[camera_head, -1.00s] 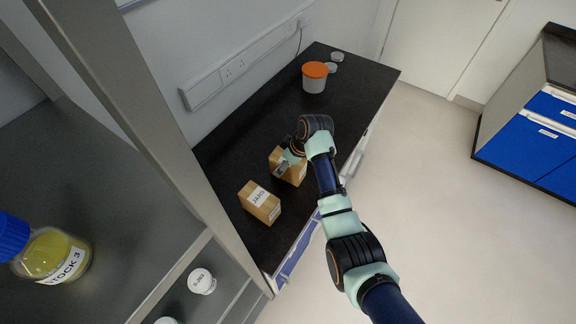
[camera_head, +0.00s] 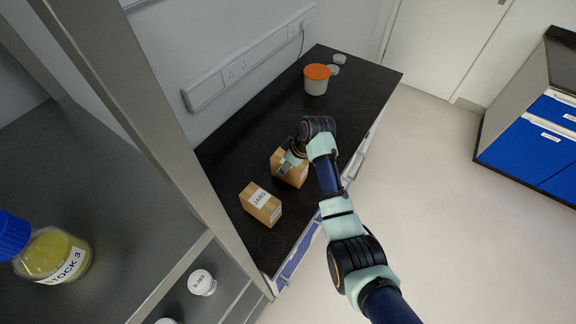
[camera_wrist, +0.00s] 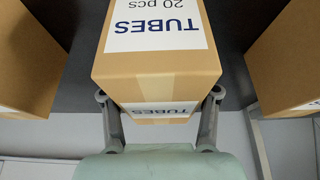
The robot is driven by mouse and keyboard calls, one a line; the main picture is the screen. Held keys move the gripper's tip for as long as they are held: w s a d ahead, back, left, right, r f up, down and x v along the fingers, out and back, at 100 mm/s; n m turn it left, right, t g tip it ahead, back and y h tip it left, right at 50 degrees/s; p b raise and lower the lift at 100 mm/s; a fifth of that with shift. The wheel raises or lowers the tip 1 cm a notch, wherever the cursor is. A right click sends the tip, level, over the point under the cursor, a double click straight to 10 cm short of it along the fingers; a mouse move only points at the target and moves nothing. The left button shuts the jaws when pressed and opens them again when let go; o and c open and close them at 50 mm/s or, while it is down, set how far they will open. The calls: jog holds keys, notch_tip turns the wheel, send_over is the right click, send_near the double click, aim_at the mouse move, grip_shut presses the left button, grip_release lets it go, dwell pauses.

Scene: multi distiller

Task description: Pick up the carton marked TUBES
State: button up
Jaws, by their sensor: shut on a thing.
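The brown carton marked TUBES (camera_wrist: 158,65) fills the middle of the wrist view, with a white label reading TUBES 20 pcs on its top and another label on the side facing me. My gripper (camera_wrist: 160,100) is shut on it, one finger at each side. In the head view the carton (camera_head: 297,177) is on the black bench, partly hidden by my gripper (camera_head: 289,164). I cannot tell whether its base is clear of the bench.
A carton marked JARS (camera_head: 261,204) stands close by, toward the shelf. The wrist view shows a carton at left (camera_wrist: 25,60) and one at right (camera_wrist: 290,60). An orange-lidded tub (camera_head: 316,80) stands at the far end. A wall socket rail (camera_head: 235,72) runs behind.

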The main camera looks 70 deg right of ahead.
notch_tip(320, 180, up, 20)
jog(key=p, duration=0.4)
jog(key=shift+r, duration=0.15)
